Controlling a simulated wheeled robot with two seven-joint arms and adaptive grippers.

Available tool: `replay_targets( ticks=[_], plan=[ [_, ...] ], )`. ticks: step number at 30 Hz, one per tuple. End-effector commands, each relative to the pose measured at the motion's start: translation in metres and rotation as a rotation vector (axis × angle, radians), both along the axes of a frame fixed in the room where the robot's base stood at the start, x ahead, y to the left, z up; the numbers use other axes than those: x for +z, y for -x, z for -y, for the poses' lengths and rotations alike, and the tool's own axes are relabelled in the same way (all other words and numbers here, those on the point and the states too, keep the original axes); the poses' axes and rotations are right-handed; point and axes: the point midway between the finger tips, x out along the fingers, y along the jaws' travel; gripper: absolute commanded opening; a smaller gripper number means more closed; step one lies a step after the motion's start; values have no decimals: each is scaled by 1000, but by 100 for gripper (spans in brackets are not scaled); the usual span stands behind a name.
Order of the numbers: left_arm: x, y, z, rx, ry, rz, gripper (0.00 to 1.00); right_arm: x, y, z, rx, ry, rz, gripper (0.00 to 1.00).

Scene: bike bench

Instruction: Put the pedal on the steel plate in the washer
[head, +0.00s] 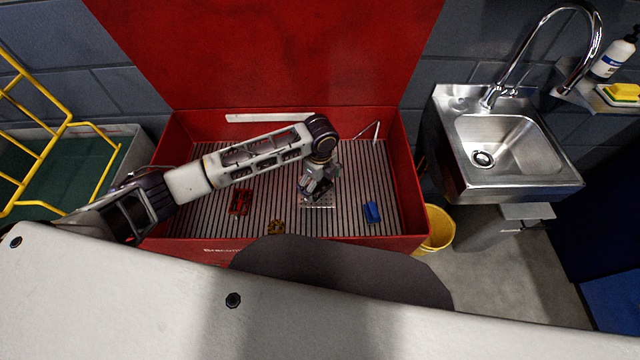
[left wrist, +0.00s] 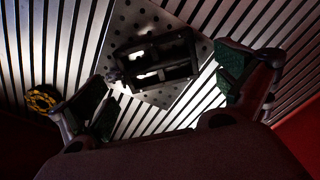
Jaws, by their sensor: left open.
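The washer (head: 412,205) is a red tub with a slatted floor and a raised red lid. A perforated steel plate (left wrist: 203,48) lies on the slats. A black pedal (left wrist: 160,61) with an open frame appears to lie on this plate in the left wrist view. My left gripper (head: 317,193) is inside the washer, pointing down over the plate. In the left wrist view my left gripper (left wrist: 168,84) is open, its fingers apart on either side of the pedal, with no clear contact. In the head view the gripper hides the pedal. My right gripper is not in view.
On the slats lie a red part (head: 240,201), a yellow ring-like part (head: 277,227) and a blue block (head: 371,212). A steel sink (head: 520,150) and a yellow bucket (head: 438,230) stand to the right. A yellow rack (head: 30,150) is at the left.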

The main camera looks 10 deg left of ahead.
Motion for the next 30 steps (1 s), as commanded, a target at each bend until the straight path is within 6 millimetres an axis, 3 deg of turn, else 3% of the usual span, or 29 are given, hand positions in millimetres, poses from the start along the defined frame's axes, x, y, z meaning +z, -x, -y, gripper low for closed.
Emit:
replay_targets(
  ticks=[21, 30],
  plan=[
    [97, -1, 0, 1, 0, 2, 100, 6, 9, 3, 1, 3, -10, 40],
    [113, 0, 0, 0, 0, 0, 100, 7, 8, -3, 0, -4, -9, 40]
  ],
)
